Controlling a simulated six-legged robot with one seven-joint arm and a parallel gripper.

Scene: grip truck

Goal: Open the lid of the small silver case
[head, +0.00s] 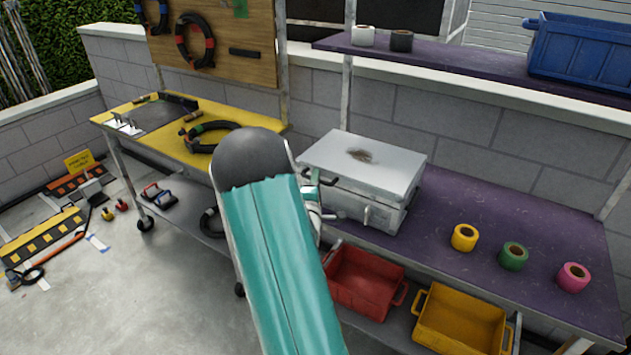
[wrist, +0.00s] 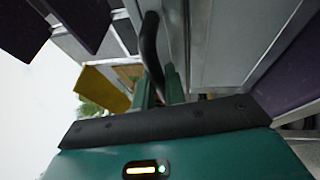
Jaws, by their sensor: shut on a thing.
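The small silver case (head: 385,213) stands on the purple shelf in the head view, with a dark smudge on its flat lid (head: 395,163). A black handle (head: 327,180) sticks out at the case's left front side. My gripper (head: 313,190) is beside that side, partly hidden by my own arm. In the wrist view, my gripper's teal fingers (wrist: 160,92) are shut on the black handle (wrist: 149,42), with the silver case (wrist: 220,38) to the right. The lid lies roughly flat over the body; I cannot tell whether it is slightly raised.
Yellow (head: 465,237), green (head: 513,256) and pink (head: 573,277) tape rolls stand on the purple shelf (head: 450,205) right of the case. Red (head: 366,282) and yellow (head: 460,320) bins sit below. A yellow-topped table (head: 190,153) with cables is at left. An upper shelf (head: 450,60) runs behind.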

